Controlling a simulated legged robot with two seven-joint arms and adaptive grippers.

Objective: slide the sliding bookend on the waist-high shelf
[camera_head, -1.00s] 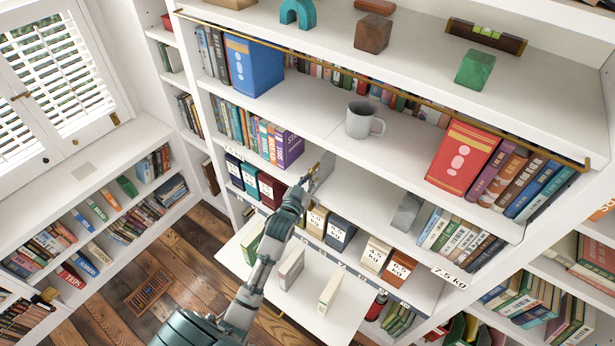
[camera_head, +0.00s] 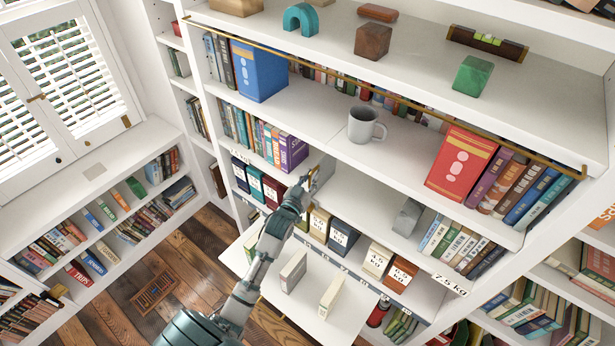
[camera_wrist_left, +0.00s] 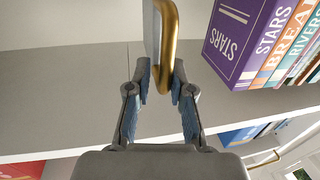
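The sliding bookend (camera_head: 325,171) is a thin grey upright plate with a brass handle, on the shelf (camera_head: 362,200) just right of the purple STARS book. In the left wrist view its brass handle (camera_wrist_left: 166,80) stands between my fingers, with the plate's edge behind. The fingers hide part of the handle in the head view. My right gripper is out of view.
Books including the purple STARS book (camera_wrist_left: 236,40) stand left of the bookend. Right of it the shelf is bare up to a grey block (camera_head: 407,216) and more books. A mug (camera_head: 366,124) stands on the shelf above; labelled boxes (camera_head: 341,236) are below.

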